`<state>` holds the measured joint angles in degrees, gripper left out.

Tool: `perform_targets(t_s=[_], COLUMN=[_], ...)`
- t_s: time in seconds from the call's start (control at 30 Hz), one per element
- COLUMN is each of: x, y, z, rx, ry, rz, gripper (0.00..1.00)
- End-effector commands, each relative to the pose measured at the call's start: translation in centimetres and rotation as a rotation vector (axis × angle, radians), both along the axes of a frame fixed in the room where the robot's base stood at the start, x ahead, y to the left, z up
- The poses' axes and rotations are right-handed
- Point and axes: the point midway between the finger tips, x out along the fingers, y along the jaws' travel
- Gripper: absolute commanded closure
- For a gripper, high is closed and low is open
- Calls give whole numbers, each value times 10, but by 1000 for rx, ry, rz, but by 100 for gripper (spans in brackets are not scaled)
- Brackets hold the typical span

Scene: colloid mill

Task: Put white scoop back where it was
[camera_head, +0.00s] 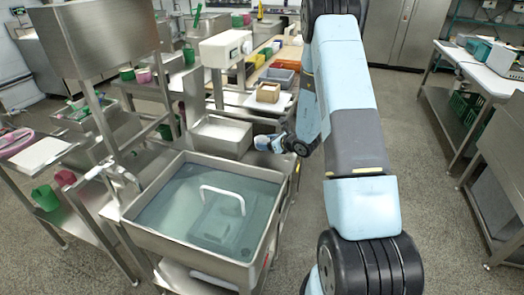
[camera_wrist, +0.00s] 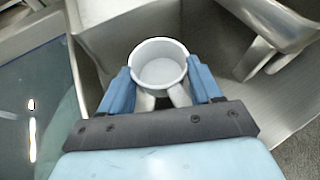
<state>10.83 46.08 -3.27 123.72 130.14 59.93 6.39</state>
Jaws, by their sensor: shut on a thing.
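The white scoop (camera_wrist: 160,64) is a round, cup-like vessel with its open mouth toward the camera in the wrist view. My gripper (camera_wrist: 160,84) is shut on it, with one blue finger on each side near its handle. The scoop looks empty. In the head view my gripper (camera_head: 270,143) is small, at the end of the arm, just right of the steel tray and beyond the water-filled basin. The scoop is hard to make out there.
A steel basin (camera_head: 262,247) of water holds a submerged piece with a white handle (camera_head: 222,192). A shallow steel tray (camera_head: 221,136) stands behind it. Green cups (camera_head: 45,198) and pink cups (camera_head: 65,178) stand at left. A grey floor aisle (camera_head: 430,180) is open at right.

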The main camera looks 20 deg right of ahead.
Motion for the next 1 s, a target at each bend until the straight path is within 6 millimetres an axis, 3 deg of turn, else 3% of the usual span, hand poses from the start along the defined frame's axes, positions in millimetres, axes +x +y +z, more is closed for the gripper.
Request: perform_targets(t_s=[0.23, 0.5, 0.7, 0.73, 1.0], x=[8, 8, 8, 8, 8], y=[6, 6, 6, 6, 6], z=[-11, -40, -41, -41, -41], rx=[1, 1, 1, 0, 0], ry=[1, 1, -1, 0, 0], rz=[2, 0, 1, 1, 2], gripper=[66, 66, 66, 35, 11])
